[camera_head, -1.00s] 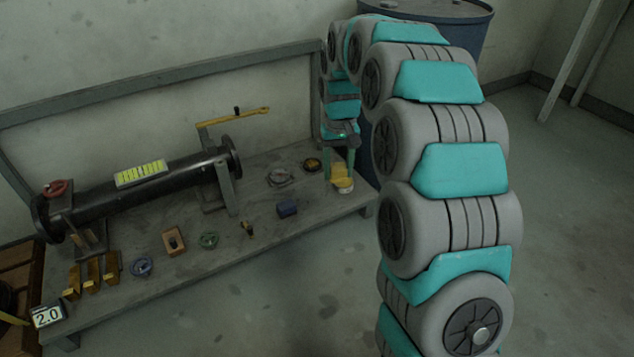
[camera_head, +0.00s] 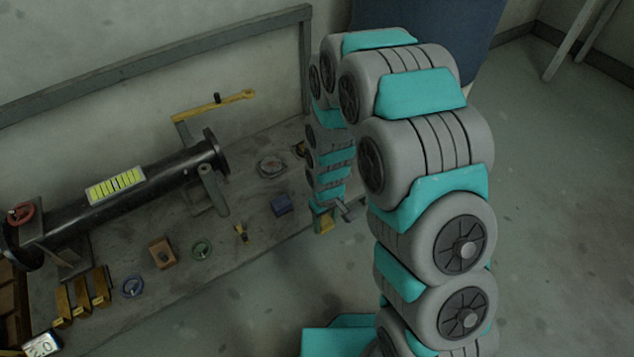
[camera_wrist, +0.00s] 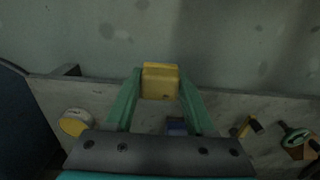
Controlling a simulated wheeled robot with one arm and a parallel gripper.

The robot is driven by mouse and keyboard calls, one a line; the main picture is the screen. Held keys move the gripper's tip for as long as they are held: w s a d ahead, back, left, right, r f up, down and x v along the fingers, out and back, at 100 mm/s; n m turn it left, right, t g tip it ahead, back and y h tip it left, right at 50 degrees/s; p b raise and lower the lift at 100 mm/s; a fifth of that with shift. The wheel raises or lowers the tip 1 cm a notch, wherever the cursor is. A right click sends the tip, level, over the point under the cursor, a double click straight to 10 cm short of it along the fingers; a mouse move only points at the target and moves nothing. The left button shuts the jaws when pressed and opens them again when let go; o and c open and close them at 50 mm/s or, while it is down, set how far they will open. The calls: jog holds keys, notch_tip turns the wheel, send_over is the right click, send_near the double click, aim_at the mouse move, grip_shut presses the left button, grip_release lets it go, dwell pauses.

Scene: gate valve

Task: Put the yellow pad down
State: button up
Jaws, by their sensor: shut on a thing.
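My gripper (camera_wrist: 160,92) has two green fingers, closed on the yellow pad (camera_wrist: 160,76), a small yellow block, in the wrist view. The pad shows against the bench's edge and the floor beyond it. In the head view the pad (camera_head: 325,222) is partly hidden by my arm, and my gripper (camera_head: 322,212) shows at the bench's right end. I cannot tell the pad's height above the bench.
The grey bench (camera_head: 225,255) carries a black pipe (camera_head: 135,205), a blue block (camera_head: 281,204), a brass fitting (camera_head: 241,232) and a green ring (camera_head: 202,248). A round yellow-topped piece (camera_wrist: 75,122) lies left in the wrist view. A blue barrel (camera_head: 430,25) stands behind.

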jog(key=w+a, duration=0.1)
jog(key=w, duration=0.4)
jog(key=w+a+f, duration=0.1)
jog(key=w, duration=0.4)
jog(key=w+a+b, duration=0.1)
jog(key=w+a, duration=0.1)
jog(key=w, duration=0.3)
jog(key=shift+w+f, duration=0.1)
jog(key=shift+f, duration=2)
jog(key=shift+r, duration=0.1)
jog(key=o, duration=1.2)
